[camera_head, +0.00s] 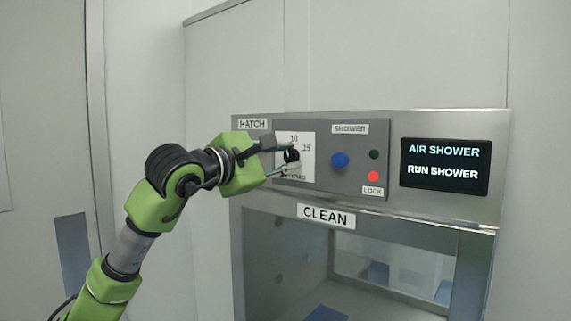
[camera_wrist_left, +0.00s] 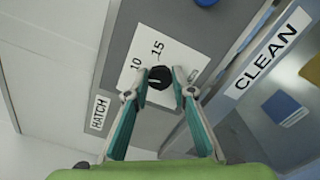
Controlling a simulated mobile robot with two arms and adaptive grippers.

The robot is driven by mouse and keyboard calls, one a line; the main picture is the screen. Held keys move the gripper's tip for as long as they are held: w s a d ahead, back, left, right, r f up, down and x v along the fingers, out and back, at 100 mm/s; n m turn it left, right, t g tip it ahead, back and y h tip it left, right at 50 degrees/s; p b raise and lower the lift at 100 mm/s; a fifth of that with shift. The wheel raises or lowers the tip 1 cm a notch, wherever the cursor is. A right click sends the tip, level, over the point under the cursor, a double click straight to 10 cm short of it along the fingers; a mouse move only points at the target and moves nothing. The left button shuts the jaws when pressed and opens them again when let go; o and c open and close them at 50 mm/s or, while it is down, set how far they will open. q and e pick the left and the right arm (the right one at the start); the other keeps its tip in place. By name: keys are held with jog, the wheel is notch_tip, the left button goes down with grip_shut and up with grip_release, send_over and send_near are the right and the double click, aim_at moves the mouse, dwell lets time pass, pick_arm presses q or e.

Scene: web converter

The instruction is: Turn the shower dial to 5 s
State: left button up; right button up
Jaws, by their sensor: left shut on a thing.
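The shower dial (camera_head: 291,155) is a black round knob on a white scale plate (camera_head: 307,172) at the left of the hatch's control panel. The numbers 10 and 15 are readable on the plate; the other markings are hidden or too small. My left gripper (camera_head: 289,156) comes in from the left and is shut on the dial. The left wrist view shows the black dial (camera_wrist_left: 160,78) between the two fingertips of the left gripper (camera_wrist_left: 160,86). Which way the dial points cannot be told. My right gripper is not in view.
Right of the dial are a blue button (camera_head: 339,160), a dark green lamp (camera_head: 374,154) and a lit red lamp (camera_head: 373,176) above the LOCK label. A display (camera_head: 444,166) reads AIR SHOWER, RUN SHOWER. Below is the hatch window with a CLEAN label (camera_head: 326,216).

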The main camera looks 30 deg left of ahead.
pick_arm(q)
jog(key=n+b, duration=0.1)
jog(key=n, duration=0.3)
jog(key=shift+f+n, duration=0.1)
jog(key=shift+n, duration=0.2)
jog(key=shift+n+b, duration=0.7)
jog(key=shift+n, duration=1.1)
jog(key=o, duration=1.1)
jog(key=shift+a, duration=0.1)
jog(key=s, duration=1.2)
jog(key=shift+a, duration=0.45)
